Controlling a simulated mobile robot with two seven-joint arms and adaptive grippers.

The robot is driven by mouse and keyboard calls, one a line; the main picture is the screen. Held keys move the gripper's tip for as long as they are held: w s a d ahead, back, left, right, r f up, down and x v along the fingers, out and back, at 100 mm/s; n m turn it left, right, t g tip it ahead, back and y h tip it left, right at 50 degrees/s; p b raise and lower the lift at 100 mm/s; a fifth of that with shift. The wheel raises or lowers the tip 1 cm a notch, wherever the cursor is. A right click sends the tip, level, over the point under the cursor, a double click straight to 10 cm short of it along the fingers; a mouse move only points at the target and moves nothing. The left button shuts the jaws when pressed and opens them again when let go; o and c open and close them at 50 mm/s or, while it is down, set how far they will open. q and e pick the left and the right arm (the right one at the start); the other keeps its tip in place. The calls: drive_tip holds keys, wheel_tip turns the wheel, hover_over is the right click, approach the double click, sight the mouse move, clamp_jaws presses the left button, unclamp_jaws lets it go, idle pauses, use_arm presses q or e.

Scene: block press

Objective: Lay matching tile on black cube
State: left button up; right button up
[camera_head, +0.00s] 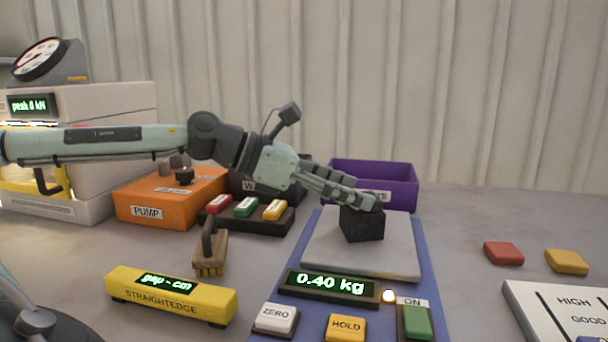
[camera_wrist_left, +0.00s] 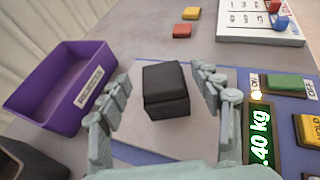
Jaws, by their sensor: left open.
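The black cube (camera_head: 362,226) sits on the grey plate of the blue scale (camera_head: 414,263); the scale's display reads 0.40 kg. My left gripper (camera_head: 366,202) is at the top of the cube, its near fingers overlapping the cube's upper edge. In the left wrist view the cube (camera_wrist_left: 166,92) lies between the two open finger sets, with gaps on both sides. A red tile (camera_head: 503,253) and a yellow tile (camera_head: 567,262) lie on the table to the right. Red (camera_head: 218,204), green (camera_head: 246,207) and yellow (camera_head: 274,210) labelled pieces sit on a dark rack. My right gripper is not in view.
A purple bin (camera_head: 405,185) stands behind the scale. An orange pump box (camera_head: 165,197), a brush (camera_head: 210,252) and a yellow straightedge (camera_head: 170,296) are left. A white board (camera_head: 545,308) marked HIGH and GOOD is front right. Table between scale and tiles is clear.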

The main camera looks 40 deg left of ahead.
use_arm(q)
drive_tip(key=b+v, duration=0.2)
drive_tip(key=v, duration=0.8)
drive_tip(key=shift+s, duration=0.25)
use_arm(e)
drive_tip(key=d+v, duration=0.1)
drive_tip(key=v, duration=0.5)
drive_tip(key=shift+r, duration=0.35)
use_arm(q)
drive_tip(key=shift+f, duration=0.1)
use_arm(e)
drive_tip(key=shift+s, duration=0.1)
